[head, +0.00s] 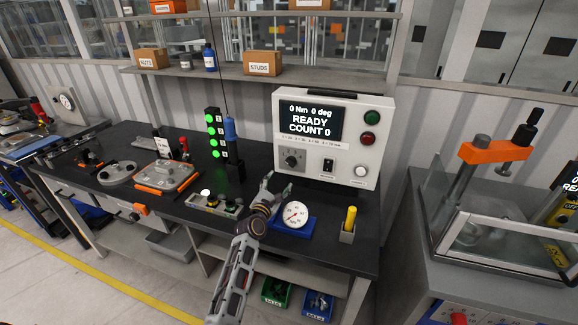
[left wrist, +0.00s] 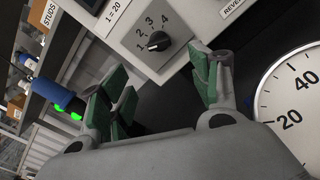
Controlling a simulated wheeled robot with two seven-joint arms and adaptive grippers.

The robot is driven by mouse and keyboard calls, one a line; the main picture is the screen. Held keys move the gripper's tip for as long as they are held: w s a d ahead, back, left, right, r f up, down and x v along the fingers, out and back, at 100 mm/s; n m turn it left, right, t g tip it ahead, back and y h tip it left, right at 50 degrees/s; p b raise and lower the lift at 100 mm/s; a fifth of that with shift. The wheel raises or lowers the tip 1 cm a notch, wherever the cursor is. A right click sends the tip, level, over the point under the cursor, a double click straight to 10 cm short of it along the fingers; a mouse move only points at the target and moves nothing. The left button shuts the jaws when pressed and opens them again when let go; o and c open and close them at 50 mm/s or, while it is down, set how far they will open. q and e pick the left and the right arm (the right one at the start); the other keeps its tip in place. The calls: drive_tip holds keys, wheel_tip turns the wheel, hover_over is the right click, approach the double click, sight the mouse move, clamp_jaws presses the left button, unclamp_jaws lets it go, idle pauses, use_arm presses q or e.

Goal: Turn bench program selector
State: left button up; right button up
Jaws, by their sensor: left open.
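The program selector is a dark round knob (head: 292,159) at the lower left of the white bench controller's front (head: 345,135). In the left wrist view the knob (left wrist: 157,41) shows at top centre, with the numbers 1 to 4 around it; I cannot tell surely which it points to. The controller's display (head: 310,122) reads READY, COUNT 0. My left gripper (head: 276,184) is open and empty, in front of and below the knob, apart from it. In the left wrist view its green-padded fingers (left wrist: 162,90) are spread below the knob. My right gripper is not in view.
A round dial gauge (head: 295,214) on a blue base stands close to the right of my left gripper. A yellow-handled tool (head: 349,220) stands in a holder farther right. A stack light (head: 212,135) and blue cylinder (head: 231,130) stand left of the controller.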

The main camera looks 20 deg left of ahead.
sight(289, 165)
use_arm(q)
drive_tip(key=shift+w+d+b, duration=0.15)
drive_tip(key=shift+w+b, duration=2)
drive_tip(key=shift+w, duration=2.05)
drive_tip(key=w+b, duration=0.2)
drive_tip(key=w, duration=0.2)
drive_tip(key=shift+b, duration=0.3)
drive_tip(key=shift+w, duration=0.35)
drive_tip(key=shift+w+b, duration=0.25)
drive_tip(key=shift+b, duration=0.15)
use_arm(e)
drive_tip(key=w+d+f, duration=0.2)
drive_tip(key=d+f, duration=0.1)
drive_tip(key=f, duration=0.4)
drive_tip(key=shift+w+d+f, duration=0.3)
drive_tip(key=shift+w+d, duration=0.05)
